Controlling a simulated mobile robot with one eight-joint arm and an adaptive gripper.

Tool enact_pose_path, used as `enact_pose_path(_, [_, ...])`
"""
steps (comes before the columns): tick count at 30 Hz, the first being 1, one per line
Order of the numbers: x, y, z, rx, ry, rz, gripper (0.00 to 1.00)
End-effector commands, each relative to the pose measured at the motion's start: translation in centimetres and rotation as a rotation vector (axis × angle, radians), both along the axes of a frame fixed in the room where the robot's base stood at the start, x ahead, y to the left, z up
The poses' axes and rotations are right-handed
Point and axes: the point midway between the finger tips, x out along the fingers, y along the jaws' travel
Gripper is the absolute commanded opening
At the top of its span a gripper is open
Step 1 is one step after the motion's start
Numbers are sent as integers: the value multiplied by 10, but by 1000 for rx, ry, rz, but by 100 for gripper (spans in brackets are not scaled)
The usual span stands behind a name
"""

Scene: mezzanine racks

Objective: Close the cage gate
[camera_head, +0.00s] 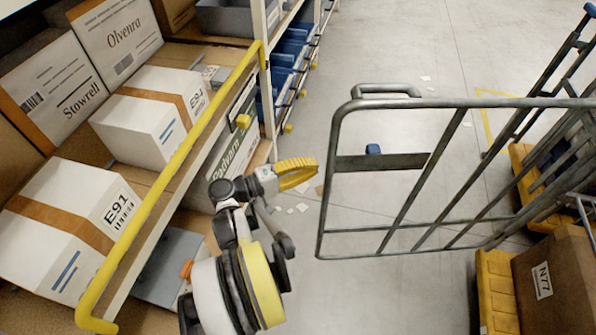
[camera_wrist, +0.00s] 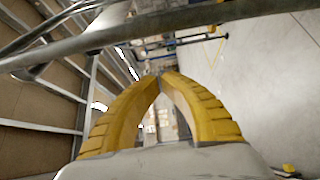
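The cage gate (camera_head: 450,103) is a grey tubular metal frame with slanted bars. In the head view it reaches left from the cage (camera_head: 556,60) at the right, swung out over the open floor. A small handle loop (camera_head: 388,88) sits on its top left corner. My gripper (camera_head: 314,164), with yellow fingers, is just left of the gate's free upright edge, with a small gap seen in the picture. In the wrist view my gripper (camera_wrist: 160,76) has its fingertips together with nothing between them. A grey bar (camera_wrist: 130,36), likely the gate's, crosses above the fingertips.
A rack with a yellow rail (camera_head: 180,160) and boxes, including a white box (camera_head: 150,115), stands close on the left. Yellow crates (camera_head: 495,290) and a brown box (camera_head: 555,285) are at the right. Clear floor (camera_head: 400,45) lies behind the gate.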

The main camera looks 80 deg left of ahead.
Motion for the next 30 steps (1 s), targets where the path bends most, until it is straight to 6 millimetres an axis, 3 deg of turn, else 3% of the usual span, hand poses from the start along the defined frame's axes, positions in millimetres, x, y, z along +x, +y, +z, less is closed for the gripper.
enact_pose_path(3, [24,7,0,0,0,-2,0])
enact_pose_path(6, [19,-12,0,0,0,2,0])
enact_pose_path(12, [19,-31,-2,0,0,0,0])
enact_pose_path(30, [18,-33,0,0,0,12,0])
